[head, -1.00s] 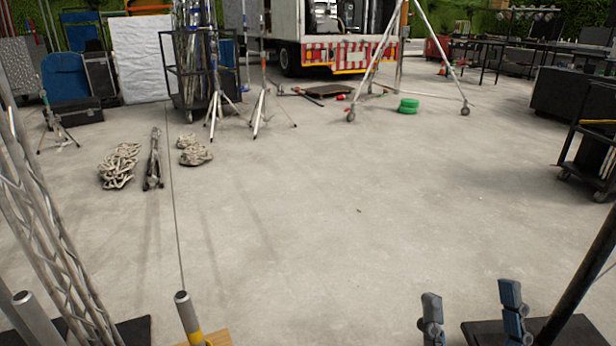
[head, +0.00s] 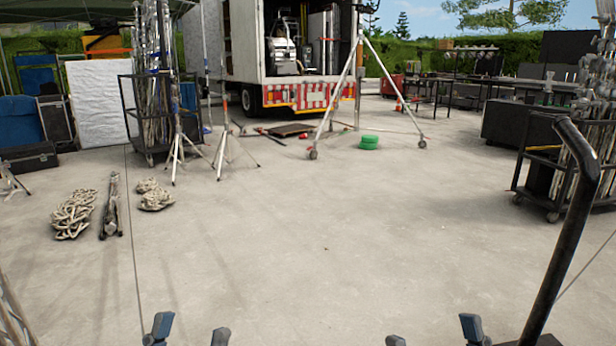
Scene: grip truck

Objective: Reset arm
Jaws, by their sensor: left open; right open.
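My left gripper (head: 190,332) shows at the bottom edge, left of centre. Only its two fingertips are in view, well apart, with bare floor between them. My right gripper (head: 433,335) shows at the bottom edge, right of centre. Its two fingertips are also spread, with nothing between them. The rest of both arms is below the picture.
A black bent pole (head: 565,225) stands close by at the right, beyond my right gripper. A wheeled cart (head: 545,170) is behind it. Ropes (head: 74,215) lie at the left. A truck (head: 325,96) and tripod stands are at the back. The middle floor (head: 330,260) is clear.

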